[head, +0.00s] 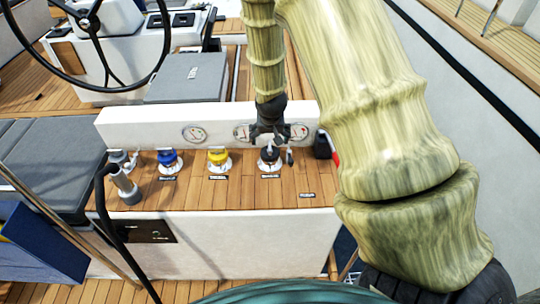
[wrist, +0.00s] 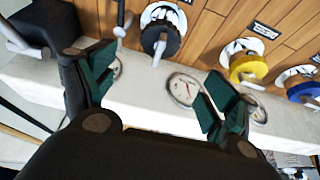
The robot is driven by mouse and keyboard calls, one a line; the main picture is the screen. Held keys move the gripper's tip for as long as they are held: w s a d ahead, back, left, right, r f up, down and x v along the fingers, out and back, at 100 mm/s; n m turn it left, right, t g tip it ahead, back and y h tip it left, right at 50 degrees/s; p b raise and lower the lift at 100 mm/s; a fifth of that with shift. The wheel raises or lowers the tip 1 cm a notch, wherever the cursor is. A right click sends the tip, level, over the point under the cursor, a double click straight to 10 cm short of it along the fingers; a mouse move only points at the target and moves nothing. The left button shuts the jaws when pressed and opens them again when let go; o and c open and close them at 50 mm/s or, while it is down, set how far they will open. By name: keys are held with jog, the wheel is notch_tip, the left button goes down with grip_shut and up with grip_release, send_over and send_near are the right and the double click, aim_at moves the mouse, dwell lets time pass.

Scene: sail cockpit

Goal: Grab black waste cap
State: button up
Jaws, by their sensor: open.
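The black waste cap (head: 269,155) sits on a round metal fitting on the wooden deck top, right of the yellow cap (head: 218,156) and blue cap (head: 168,158). It shows at top centre in the wrist view (wrist: 161,36), with a grey handle beside it. My gripper (head: 270,136) hangs over the white ledge just behind the black cap in the head view. In the wrist view my gripper (wrist: 157,78) has its green-padded fingers spread wide with nothing between them. The cap lies beyond the fingertips, apart from them.
A white ledge with round gauges (head: 195,134) runs behind the caps. A small metal lever (head: 289,156) stands just right of the black cap. A black box with a red part (head: 322,145) is farther right. A grey winch-like post (head: 125,186) stands at the left.

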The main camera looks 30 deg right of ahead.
aim_at(270, 146)
jog(key=shift+p+x, duration=0.7)
jog(key=shift+x, duration=2.05)
jog(key=shift+d+p+x, duration=0.25)
jog(key=shift+p+x, duration=0.7)
jog(key=shift+x, duration=0.35)
jog(key=shift+p+x, duration=0.4)
jog(key=shift+x, duration=0.85)
jog(key=shift+w, duration=0.1)
jog(key=c, duration=1.2)
